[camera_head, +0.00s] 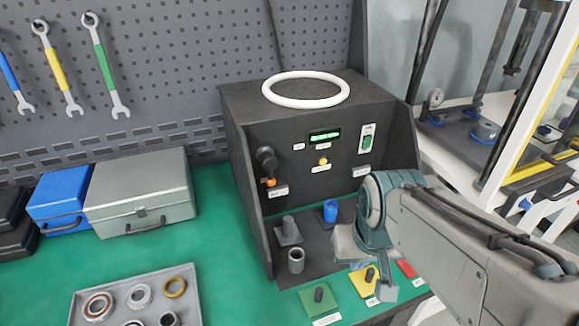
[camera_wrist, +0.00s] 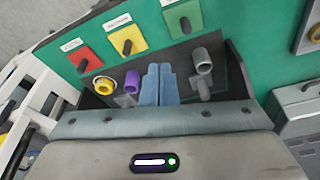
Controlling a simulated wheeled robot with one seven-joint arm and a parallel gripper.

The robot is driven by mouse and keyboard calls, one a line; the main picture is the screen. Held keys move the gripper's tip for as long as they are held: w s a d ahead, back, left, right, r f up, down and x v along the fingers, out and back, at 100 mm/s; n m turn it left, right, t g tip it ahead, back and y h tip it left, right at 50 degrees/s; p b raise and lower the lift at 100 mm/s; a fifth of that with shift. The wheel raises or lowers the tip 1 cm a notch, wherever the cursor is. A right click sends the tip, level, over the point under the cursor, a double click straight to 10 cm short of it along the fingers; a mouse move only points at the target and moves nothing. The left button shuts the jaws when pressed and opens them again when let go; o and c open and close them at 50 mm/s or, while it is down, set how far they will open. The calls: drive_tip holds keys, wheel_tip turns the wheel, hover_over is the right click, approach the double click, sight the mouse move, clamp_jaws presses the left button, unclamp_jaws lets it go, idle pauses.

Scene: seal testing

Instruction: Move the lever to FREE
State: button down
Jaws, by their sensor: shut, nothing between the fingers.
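The black lever (camera_head: 267,160) with an orange tip is on the left of the dark test box's front panel. It hangs downward, with a small label beside it too small to read. My gripper (camera_wrist: 159,70) is shut and empty in the wrist view, its blue fingers together over the dark shelf. In the head view my wrist is in front of the box's right side, to the right of and apart from the lever; the fingertips are hard to make out there. The lever is not visible in the wrist view.
The test box (camera_head: 240,130) carries a white ring (camera_head: 305,89) on top. A blue cylinder (camera_head: 330,211) and grey tube (camera_head: 296,260) stand on its shelf. Green (camera_head: 319,302), yellow and red plates with black pegs lie in front. A grey case (camera_head: 140,190) stands left.

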idle(0.3)
drive_tip(key=w+d+f+n+t+h+b, duration=0.1)
drive_tip(key=w+d+n+t+b, duration=0.1)
drive_tip(key=w+n+t+b, duration=0.45)
drive_tip(key=w+d+f+n+t+b, duration=0.15)
drive_tip(key=w+n, duration=0.25)
drive_tip(key=w, duration=0.6)
drive_tip(key=w+a+f+n+y+b, duration=0.1)
drive_tip(key=a+n+y+b, duration=0.5)
drive_tip(key=a+n+y, duration=0.6)
drive_tip(key=shift+w+a+f+n+t+y, duration=0.2)
drive_tip(key=shift+w+n+t+y, duration=0.25)
drive_tip(key=shift+n, duration=3.1)
